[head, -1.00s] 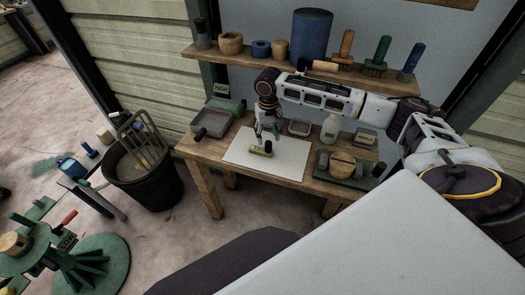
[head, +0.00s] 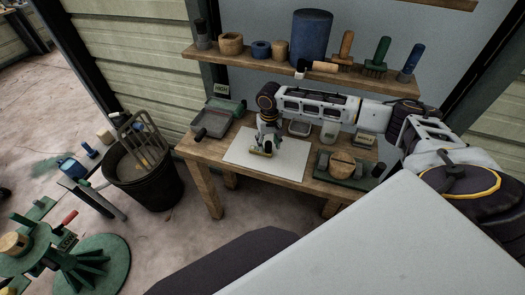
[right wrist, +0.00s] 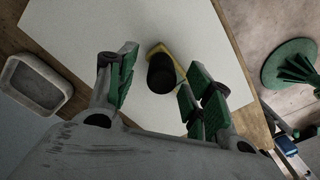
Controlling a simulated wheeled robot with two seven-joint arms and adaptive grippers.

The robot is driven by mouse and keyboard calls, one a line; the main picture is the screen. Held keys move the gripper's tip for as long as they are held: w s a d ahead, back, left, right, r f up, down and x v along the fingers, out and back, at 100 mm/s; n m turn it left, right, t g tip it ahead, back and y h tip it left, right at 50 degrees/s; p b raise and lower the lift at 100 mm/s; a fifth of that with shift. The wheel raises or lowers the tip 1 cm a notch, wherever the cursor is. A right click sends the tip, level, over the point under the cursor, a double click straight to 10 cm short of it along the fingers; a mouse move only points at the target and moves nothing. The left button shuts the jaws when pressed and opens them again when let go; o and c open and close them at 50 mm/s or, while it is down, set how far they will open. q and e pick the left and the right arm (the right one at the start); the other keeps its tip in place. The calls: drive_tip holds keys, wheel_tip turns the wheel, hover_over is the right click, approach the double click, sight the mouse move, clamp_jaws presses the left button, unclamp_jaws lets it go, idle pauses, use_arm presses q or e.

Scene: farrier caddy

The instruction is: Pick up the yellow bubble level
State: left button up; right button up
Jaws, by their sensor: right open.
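The yellow bubble level (head: 259,154) lies on a white sheet (head: 291,163) on the wooden bench. In the head view my right gripper (head: 265,145) is right over it and hides part of it. In the right wrist view a yellow edge of the level (right wrist: 178,59) shows beside a dark round part that covers much of it. The green-padded fingers of my right gripper (right wrist: 160,78) are open, one on each side of the level. I cannot tell whether either finger touches it. My left gripper is not in view.
A brush-like wooden block (head: 342,163) sits on a green board at right. A shelf (head: 290,62) holds several items above.

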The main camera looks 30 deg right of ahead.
drive_tip(key=shift+f, duration=0.9)
drive_tip(key=shift+c, duration=0.8)
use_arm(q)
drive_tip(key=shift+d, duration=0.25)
use_arm(e)
clamp_jaws()
